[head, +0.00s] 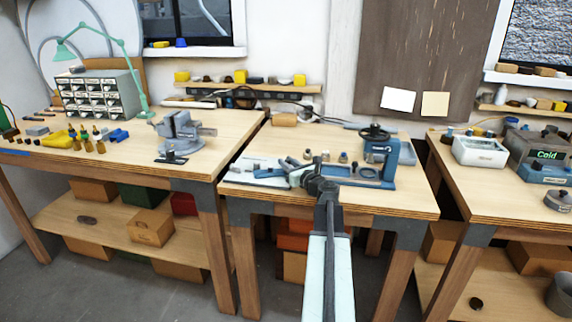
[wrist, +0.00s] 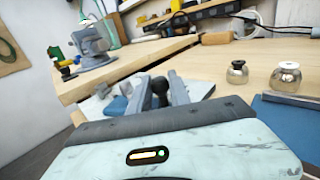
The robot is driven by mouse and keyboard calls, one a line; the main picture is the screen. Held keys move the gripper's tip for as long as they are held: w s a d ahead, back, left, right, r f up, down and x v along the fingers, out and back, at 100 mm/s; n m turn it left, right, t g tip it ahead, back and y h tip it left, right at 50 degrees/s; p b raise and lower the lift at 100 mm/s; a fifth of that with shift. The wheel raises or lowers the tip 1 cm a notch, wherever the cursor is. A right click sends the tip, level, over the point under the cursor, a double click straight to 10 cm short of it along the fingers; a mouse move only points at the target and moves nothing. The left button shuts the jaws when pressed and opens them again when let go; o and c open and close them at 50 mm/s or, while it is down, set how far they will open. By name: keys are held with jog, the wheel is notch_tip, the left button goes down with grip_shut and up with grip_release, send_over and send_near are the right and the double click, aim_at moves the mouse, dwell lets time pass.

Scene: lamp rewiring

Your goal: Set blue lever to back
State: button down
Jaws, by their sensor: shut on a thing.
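My gripper (head: 300,177) reaches over the front left part of the middle bench. In the wrist view, my gripper (wrist: 158,88) has its two grey fingers closed around a dark round knob (wrist: 159,86). A blue piece (wrist: 116,107) shows just left of the fingers, low on a pale plate (wrist: 92,107). It looks like part of the blue lever, but its link to the knob is hidden by the fingers.
A blue press (head: 382,160) with a black handwheel stands right of my gripper. Several small metal-and-glass pieces (wrist: 286,76) stand near it. A grey vise (head: 180,135) is on the left bench. A wooden block (head: 284,119) lies at the back. Bare bench top lies behind the plate.

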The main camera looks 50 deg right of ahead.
jog(key=s+a, duration=0.1)
jog(key=a, duration=0.2)
jog(key=s+a, duration=0.1)
jog(key=shift+s+a, duration=0.35)
jog(key=shift+a, duration=0.05)
jog(key=c, duration=1.2)
grip_release()
jog(key=shift+w+d, duration=0.1)
